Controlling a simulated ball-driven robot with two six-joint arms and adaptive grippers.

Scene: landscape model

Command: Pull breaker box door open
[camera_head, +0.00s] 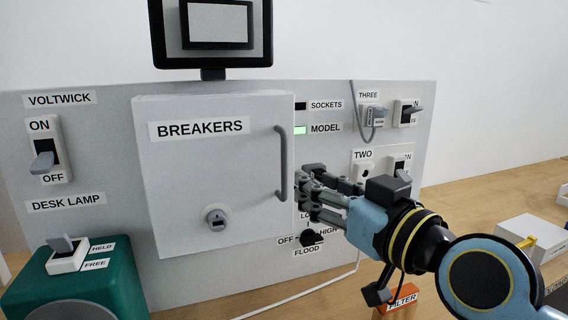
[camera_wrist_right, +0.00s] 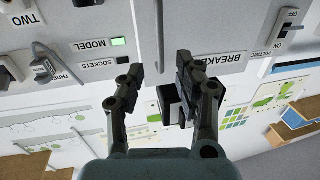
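The breaker box door (camera_head: 200,180) is a light grey panel labelled BREAKERS, and it looks shut. Its grey vertical bar handle (camera_head: 283,163) is on the right side, and a small round lock (camera_head: 216,219) sits low on the door. My right gripper (camera_head: 304,190) is just right of the handle, fingertips pointing toward it. In the right wrist view the same gripper (camera_wrist_right: 158,70) has its two fingers apart; the BREAKERS label shows upside down beside one finger. My left gripper is not in view.
A monitor (camera_head: 212,30) stands above the box. The wall panel (camera_head: 325,88) carries switches, sockets and a FLOOD knob (camera_head: 311,237) below my fingers. A green box (camera_head: 75,282) is at lower left; an orange FILTER block (camera_head: 399,300) lies below my right wrist.

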